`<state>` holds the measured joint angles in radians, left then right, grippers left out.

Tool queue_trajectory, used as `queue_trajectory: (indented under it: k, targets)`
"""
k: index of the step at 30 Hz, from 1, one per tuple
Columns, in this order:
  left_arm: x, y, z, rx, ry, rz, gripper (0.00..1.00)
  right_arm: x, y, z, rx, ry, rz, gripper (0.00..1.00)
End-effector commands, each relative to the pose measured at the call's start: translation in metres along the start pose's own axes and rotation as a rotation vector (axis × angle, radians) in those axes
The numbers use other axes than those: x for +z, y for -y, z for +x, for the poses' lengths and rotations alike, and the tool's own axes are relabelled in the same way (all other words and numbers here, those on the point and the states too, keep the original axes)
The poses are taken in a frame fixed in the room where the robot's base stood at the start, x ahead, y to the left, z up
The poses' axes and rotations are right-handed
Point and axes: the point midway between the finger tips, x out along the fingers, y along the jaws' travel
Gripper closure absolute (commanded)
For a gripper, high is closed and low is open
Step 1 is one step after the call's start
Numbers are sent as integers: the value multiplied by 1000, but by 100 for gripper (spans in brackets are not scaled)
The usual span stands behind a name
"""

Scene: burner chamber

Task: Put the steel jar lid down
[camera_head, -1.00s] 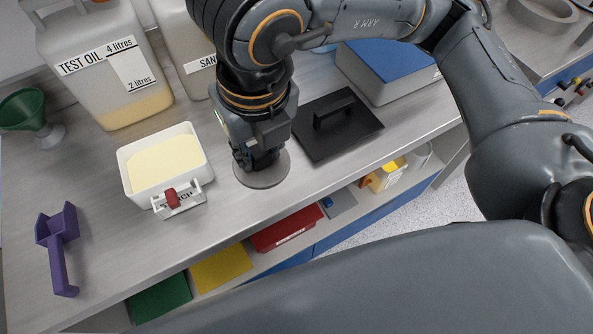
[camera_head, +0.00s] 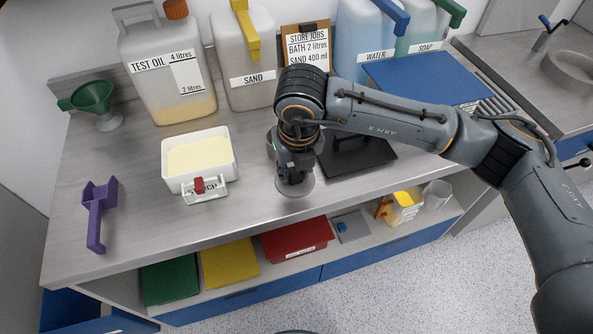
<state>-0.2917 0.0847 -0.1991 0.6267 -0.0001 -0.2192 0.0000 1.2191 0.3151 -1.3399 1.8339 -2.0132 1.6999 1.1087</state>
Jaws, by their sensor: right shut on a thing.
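The steel jar lid (camera_head: 297,189) is a flat grey disc at the front middle of the worktop, between the white tub and the black plate. My right gripper (camera_head: 294,178) points straight down over it and is shut on it. The fingertips and the lid's grip are mostly hidden by the gripper body. The lid looks level and at or very close to the worktop; I cannot tell if it touches. My left gripper is not in view.
A purple scoop (camera_head: 98,212), green funnel (camera_head: 93,98), and oil (camera_head: 172,75) and sand (camera_head: 245,70) containers are further off. The worktop's front edge is close to the lid.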

Motion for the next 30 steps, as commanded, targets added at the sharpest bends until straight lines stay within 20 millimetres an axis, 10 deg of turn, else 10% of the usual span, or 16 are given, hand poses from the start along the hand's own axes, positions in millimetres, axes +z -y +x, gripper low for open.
queue_trajectory:
  k: [28,29,30]
  targets:
    - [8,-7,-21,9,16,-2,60,9,8,62,1,1,0,100]
    - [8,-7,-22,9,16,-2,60,9,8,60,1,1,0,67]
    - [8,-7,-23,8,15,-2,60,9,8,60,1,1,0,59]
